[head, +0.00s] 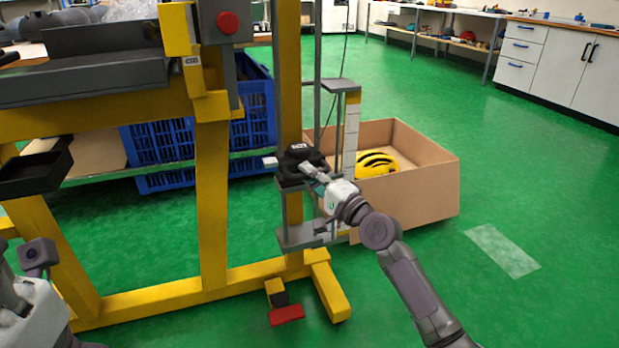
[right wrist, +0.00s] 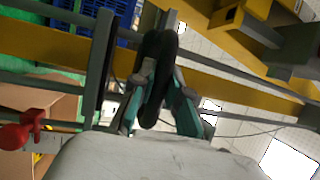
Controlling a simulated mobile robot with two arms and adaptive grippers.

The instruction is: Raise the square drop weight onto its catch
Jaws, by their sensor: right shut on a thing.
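The drop weight (head: 299,157) is a dark block between the upright rails of the yellow tower, a little below mid-height on the rails in the head view. My right gripper (head: 309,170) reaches it from the lower right. In the right wrist view its teal fingers (right wrist: 158,105) are shut on both sides of a black, rounded handle (right wrist: 158,70). The gripper covers part of the weight. A grey plate (head: 305,235) lies below the weight, with a gap between. I cannot make out the catch for certain. Only part of my left arm shows at the lower left; its fingers are not visible.
The yellow frame (head: 212,200) stands left of the rails, with a red button (head: 228,22) on top. A cardboard box (head: 420,190) holding a yellow helmet (head: 374,163) stands close behind my right arm. A red pedal (head: 286,315) is on the floor.

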